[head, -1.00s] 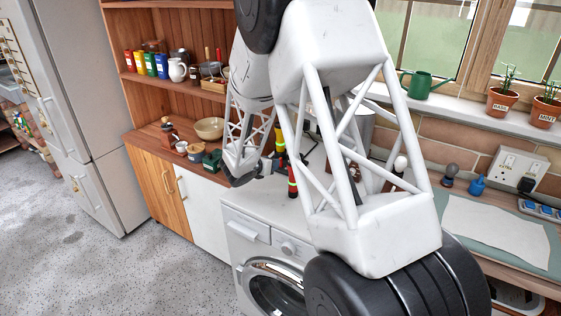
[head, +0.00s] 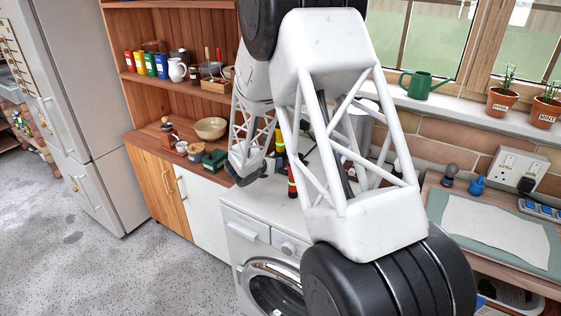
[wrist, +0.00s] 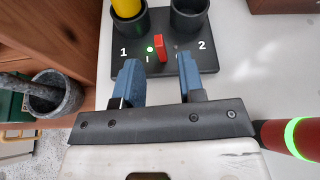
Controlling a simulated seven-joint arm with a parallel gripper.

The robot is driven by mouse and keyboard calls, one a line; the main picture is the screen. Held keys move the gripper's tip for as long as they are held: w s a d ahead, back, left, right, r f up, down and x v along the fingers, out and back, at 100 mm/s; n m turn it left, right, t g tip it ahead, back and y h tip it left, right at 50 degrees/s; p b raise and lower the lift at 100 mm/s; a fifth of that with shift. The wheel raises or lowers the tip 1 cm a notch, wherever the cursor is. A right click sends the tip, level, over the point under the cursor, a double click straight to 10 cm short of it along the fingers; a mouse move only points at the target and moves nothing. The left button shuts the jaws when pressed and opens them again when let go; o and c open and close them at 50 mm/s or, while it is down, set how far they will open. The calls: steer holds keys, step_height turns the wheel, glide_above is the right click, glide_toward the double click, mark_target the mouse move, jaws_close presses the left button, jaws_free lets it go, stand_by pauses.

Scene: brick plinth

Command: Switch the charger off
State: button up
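The charger (wrist: 180,70) is a dark block with two round cups marked 1 and 2, at the top of the wrist view. A yellow item (wrist: 127,8) stands in cup 1; cup 2 (wrist: 189,18) looks empty. A red switch (wrist: 160,48) sits between the numbers, and a green light (wrist: 150,49) glows just left of it. My gripper (wrist: 159,62) is open, its blue fingers either side of the switch's near end. I cannot tell whether they touch it. In the head view my gripper (head: 268,165) is small and partly hidden by my arm, as is the charger.
A stone mortar with pestle (wrist: 52,95) is left, on the wooden cabinet.

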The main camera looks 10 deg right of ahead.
steer(key=shift+x, duration=2.7)
jaws_close()
